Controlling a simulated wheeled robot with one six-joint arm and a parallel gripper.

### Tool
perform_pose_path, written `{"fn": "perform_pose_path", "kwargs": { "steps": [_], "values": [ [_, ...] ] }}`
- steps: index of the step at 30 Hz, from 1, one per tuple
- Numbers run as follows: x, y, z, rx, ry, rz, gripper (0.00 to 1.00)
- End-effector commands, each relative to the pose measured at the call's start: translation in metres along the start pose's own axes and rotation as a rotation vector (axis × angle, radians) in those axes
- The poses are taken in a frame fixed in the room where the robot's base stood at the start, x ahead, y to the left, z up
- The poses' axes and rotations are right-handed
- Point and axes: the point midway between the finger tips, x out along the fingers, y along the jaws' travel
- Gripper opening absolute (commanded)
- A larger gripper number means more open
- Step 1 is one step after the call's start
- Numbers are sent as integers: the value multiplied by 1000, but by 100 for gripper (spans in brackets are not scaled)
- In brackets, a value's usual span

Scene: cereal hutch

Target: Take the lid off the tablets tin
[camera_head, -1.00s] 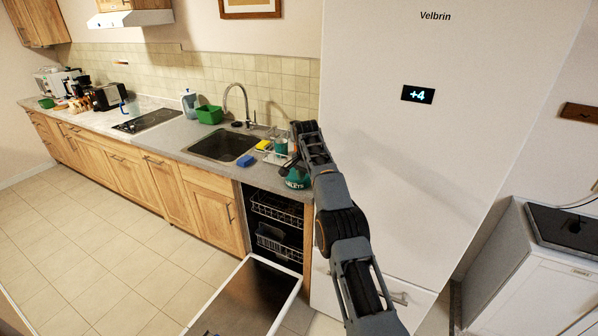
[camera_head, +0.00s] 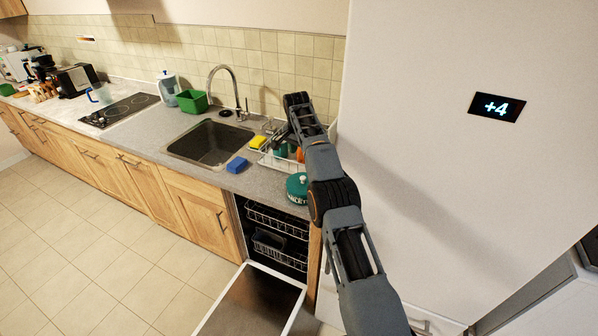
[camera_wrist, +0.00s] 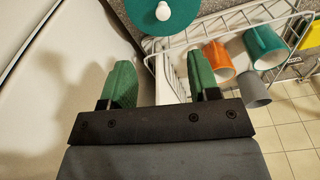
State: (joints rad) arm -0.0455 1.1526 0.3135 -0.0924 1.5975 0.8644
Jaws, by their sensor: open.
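The teal tablets tin (camera_head: 297,190) stands on the counter near its front right edge, above the open dishwasher. Its white lettering is partly turned away. In the wrist view its round green lid (camera_wrist: 188,17) is at the top edge, with a white knob (camera_wrist: 163,15) near the lid's rim. The lid appears to be on the tin; the tin's body is hidden there. My gripper (camera_wrist: 163,80) is open and empty, with its two green-padded fingers apart. The knob lies ahead of the gap between them, not between the fingers. In the head view my gripper (camera_head: 278,140) is over the dish rack.
The white wire dish rack (camera_head: 265,157) holds an orange mug (camera_wrist: 219,60) and a teal mug (camera_wrist: 265,47). A grey cup (camera_wrist: 253,89) is beside them. A blue sponge (camera_head: 237,165) lies by the sink (camera_head: 210,143). A tall white fridge (camera_head: 420,130) closely bounds the right side.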

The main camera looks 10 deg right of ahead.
Motion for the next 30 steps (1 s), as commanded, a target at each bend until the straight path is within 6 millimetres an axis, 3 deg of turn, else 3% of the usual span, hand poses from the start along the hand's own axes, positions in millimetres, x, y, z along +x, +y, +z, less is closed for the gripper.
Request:
{"fn": "perform_pose_path", "kwargs": {
  "steps": [12,23,30],
  "values": [
    [64,2,-2,4,-2,3,56],
    [89,1,0,1,-1,1,56],
    [119,1,1,0,-2,2,56]
  ]
}}
